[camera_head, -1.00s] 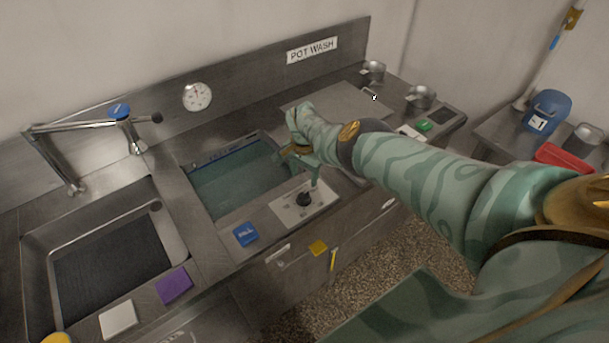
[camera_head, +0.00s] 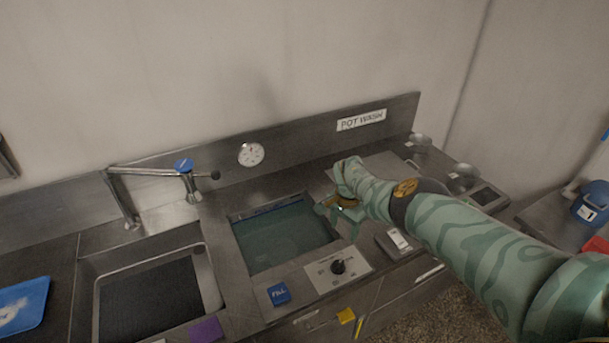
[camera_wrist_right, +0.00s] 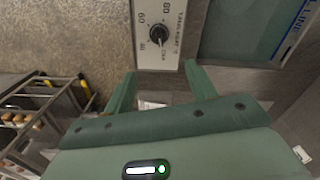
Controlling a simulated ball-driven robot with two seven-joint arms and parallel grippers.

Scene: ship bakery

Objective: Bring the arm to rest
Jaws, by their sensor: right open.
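My right arm comes in from the right in the head view. Its gripper (camera_head: 338,222) is open and empty, above the counter near the right edge of the water-filled sink (camera_head: 285,238). A black dial knob (camera_head: 338,267) on a pale control plate (camera_head: 352,280) lies below and apart from the fingers. In the right wrist view the two green fingers (camera_wrist_right: 163,80) are spread, with the knob (camera_wrist_right: 157,35) beyond them and nothing between them. My left gripper is not in view.
An empty-looking basin (camera_head: 150,295) with a tap (camera_head: 150,172) is at left. A blue FILL block (camera_head: 279,294) sits by the control plate. Metal pots (camera_head: 462,178) stand at the back right. A wheeled rack (camera_wrist_right: 45,110) shows in the wrist view.

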